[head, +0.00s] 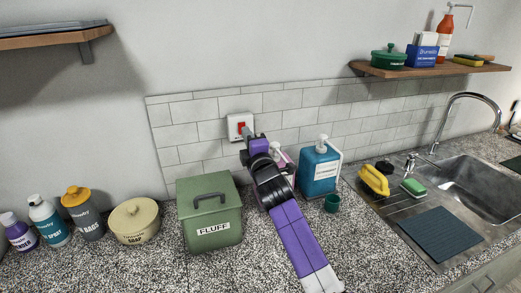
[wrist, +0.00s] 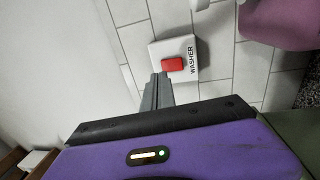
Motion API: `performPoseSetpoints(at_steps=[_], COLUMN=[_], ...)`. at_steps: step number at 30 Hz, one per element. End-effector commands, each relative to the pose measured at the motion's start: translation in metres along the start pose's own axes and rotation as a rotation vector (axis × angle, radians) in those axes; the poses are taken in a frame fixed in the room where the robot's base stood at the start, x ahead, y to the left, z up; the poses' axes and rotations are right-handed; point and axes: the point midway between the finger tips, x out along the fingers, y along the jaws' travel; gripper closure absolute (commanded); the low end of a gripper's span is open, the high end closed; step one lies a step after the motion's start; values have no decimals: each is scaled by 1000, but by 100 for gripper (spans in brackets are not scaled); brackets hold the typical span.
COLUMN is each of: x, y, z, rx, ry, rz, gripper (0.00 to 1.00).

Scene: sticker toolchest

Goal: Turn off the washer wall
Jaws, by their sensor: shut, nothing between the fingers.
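The washer wall switch is a white plate (head: 234,126) with a red rocker (head: 241,127) on the tiled wall. In the wrist view the plate (wrist: 187,47) reads "WASHER" and its red rocker (wrist: 172,64) shows clearly. My gripper (head: 247,134) is in front of the switch, its fingers together with nothing between them. In the wrist view the gripper's grey fingertips (wrist: 160,77) are beside the lower edge of the red rocker. I cannot tell whether they touch it. The head view has the fingers covering part of the switch's right side.
A green FLUFF bin (head: 209,232) stands below the switch on the speckled counter. A blue dispenser (head: 318,168) and a pink bottle (head: 286,160) stand close to the right of my arm. A wooden shelf (head: 430,70) is at upper right, above the sink (head: 480,185).

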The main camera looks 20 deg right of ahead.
Motion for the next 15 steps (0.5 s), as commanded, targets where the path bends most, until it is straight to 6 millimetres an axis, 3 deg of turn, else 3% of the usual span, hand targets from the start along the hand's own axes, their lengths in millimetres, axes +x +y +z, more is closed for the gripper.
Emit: performPoseSetpoints(at_steps=[15], x=[-57], y=[14], z=[2], rx=[1], ry=[-2], rz=[1], gripper=[100])
